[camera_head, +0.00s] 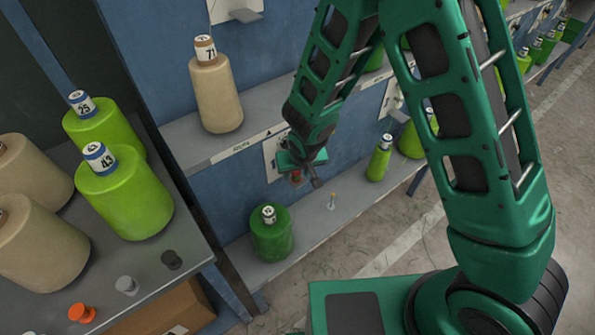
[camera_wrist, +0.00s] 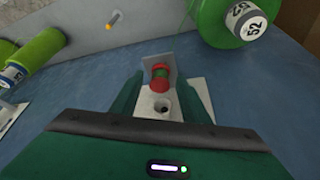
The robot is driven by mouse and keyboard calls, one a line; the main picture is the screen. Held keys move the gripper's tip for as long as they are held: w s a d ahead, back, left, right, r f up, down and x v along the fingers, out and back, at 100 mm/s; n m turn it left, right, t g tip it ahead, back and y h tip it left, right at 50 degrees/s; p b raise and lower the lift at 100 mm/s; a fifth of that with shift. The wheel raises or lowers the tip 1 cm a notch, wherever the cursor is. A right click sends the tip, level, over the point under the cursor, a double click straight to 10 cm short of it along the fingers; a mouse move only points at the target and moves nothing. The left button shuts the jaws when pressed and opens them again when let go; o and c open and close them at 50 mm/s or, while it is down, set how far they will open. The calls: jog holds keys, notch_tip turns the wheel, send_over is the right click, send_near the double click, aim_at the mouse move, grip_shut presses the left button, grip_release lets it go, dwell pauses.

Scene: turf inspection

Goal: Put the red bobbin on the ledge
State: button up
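The red bobbin (camera_wrist: 160,83) shows in the wrist view between the fingers of my gripper (camera_wrist: 160,90), with a visible gap on each side. It seems to stand on the small pale ledge (camera_wrist: 173,64) that juts from a white plate on the blue panel. Contact under the bobbin is hard to make out. In the head view the bobbin (camera_head: 296,175) is a small red patch below my gripper (camera_head: 305,180). The white plate of the ledge (camera_head: 270,160) is partly hidden by my wrist. My gripper is open around the bobbin, apparently not touching it.
A lower grey shelf (camera_head: 325,222) holds a dark green cone (camera_head: 270,234), lighter green cones (camera_head: 379,160) and an orange-tipped peg (camera_head: 332,201). A beige cone (camera_head: 215,92) stands on the upper shelf. The left table (camera_head: 190,240) carries large cones, an orange bobbin (camera_head: 81,313) and grey ones.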

jog(key=v, duration=1.2)
jog(key=shift+r, duration=0.1)
jog(key=s+d+r+m+g+h, duration=0.15)
jog(key=d+r, duration=0.25)
jog(key=d, duration=0.7)
jog(key=s+d+r+m+h, duration=0.1)
jog(key=d+r+m, duration=0.3)
jog(key=d, duration=0.8)
jog(key=s+d+r+m+g+y, duration=0.1)
jog(key=s+d+r, duration=0.3)
jog(key=s+d, duration=0.3)
jog(key=s+d+r+m+g, duration=0.2)
jog(key=s+d+r, duration=0.2)
jog(key=s, duration=1)
jog(key=d, duration=0.3)
jog(key=shift+s+y, duration=0.2)
jog(key=shift+y, duration=0.15)
